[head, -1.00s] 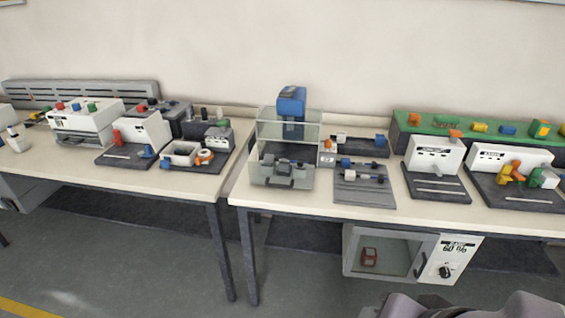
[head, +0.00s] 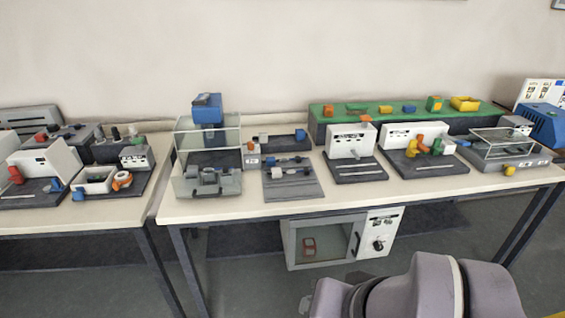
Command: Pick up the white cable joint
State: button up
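Small pale cylindrical pieces that could be the white cable joint are on the right-hand table. One pale piece (head: 277,171) lies on a grey grooved plate (head: 296,192), near a blue piece (head: 270,161). Another whitish piece (head: 263,138) is on the dark base behind it. They are too small to tell which is the cable joint.
The cream table (head: 205,208) carries a clear-walled press with a blue top (head: 207,108), white-panelled stations (head: 350,141) and a green shelf (head: 390,114) with coloured parts. A gap separates the left table (head: 60,222). Floor shows in front.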

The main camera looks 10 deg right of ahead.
aim_at(277, 172)
jog(key=i+j+z, duration=0.4)
jog(key=i, duration=0.2)
jog(key=i+j+z, duration=0.75)
jog(key=i+j, duration=0.3)
jog(key=j, duration=0.05)
